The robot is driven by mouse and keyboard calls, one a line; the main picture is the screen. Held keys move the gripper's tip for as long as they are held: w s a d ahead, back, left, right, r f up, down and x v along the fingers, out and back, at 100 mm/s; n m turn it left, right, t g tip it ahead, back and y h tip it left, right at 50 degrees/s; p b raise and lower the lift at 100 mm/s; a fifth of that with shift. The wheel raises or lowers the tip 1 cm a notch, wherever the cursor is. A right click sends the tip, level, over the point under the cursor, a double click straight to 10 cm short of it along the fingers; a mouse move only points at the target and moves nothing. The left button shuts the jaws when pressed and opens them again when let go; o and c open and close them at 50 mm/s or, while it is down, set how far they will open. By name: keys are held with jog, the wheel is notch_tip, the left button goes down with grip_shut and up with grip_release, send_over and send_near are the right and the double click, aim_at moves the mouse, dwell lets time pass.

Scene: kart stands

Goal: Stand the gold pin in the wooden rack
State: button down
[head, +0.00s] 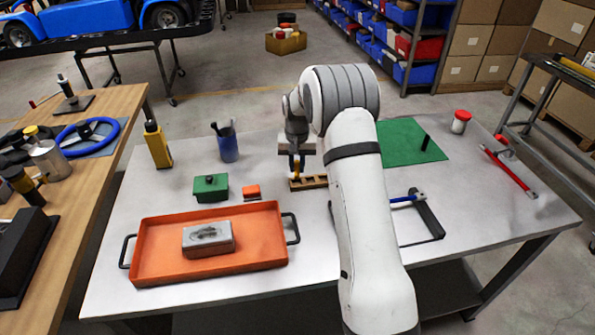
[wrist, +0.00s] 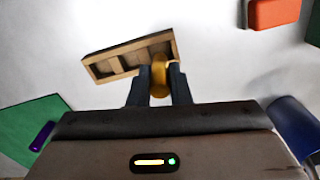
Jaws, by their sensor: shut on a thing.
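The gold pin (wrist: 160,76) is between my gripper's fingers (wrist: 159,86) in the wrist view, and my gripper is shut on it. In the head view the pin (head: 296,166) shows as a small yellow-orange piece under my gripper (head: 295,163). The wooden rack (wrist: 108,68) is a small light-brown frame with compartments, and it also lies on the table in the head view (head: 315,182). The pin overlaps the rack's right end in the wrist view. I cannot tell whether its lower end is in a compartment or above it.
An orange block (head: 251,192), a green box (head: 210,189) and a blue cup (head: 228,148) stand left of the rack. An orange tray (head: 160,262) holds a grey block. A green mat (head: 400,146) with a dark cylinder (head: 425,142) lies to the right.

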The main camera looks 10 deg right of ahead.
aim_at(297, 178)
jog(key=shift+f, duration=1.55)
jog(key=c, duration=1.3)
grip_release()
jog(key=shift+c, duration=0.2)
notch_tip(297, 178, up, 12)
jog(key=shift+f+b, duration=0.1)
jog(key=shift+b, duration=0.5)
jog(key=s+r+n+t, duration=0.1)
jog(key=s+r, duration=0.5)
jog(key=s, duration=0.3)
jog(key=s+r+t, duration=0.1)
jog(key=s+r, duration=0.4)
jog(key=s, duration=0.3)
jog(key=s+f+n+t, duration=0.1)
jog(key=s+f, duration=0.1)
jog(key=s, duration=1.9)
jog(key=shift+s+d, duration=0.15)
jog(key=shift+d, duration=0.1)
